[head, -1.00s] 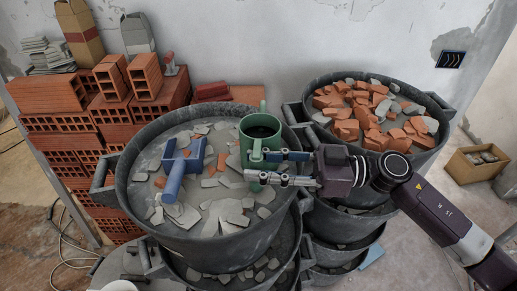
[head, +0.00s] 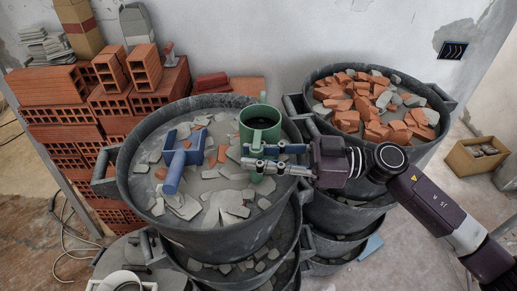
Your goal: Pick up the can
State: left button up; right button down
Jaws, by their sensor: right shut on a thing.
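The green can (head: 262,125) with a dark open top and handle loops stands roughly upright at the right inner side of the large grey bucket (head: 140,215), over its rubble. My right gripper (head: 255,157) reaches in from the right and is shut on the can's near handle, one finger above the other. The fingers hide part of the can's lower front. I cannot tell whether the can's base touches the rubble. My left gripper is not in view.
A blue tool (head: 172,178) lies on the grey rubble left of the can. A second bucket (head: 418,152) with broken red brick (head: 345,118) stands at the right. Hollow bricks (head: 60,95) are stacked at the left. A box (head: 470,165) sits far right.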

jog(key=shift+r, duration=0.15)
notch_tip(320, 180, up, 20)
jog(key=b, duration=0.1)
jog(key=shift+b, duration=0.3)
dwell(0.4)
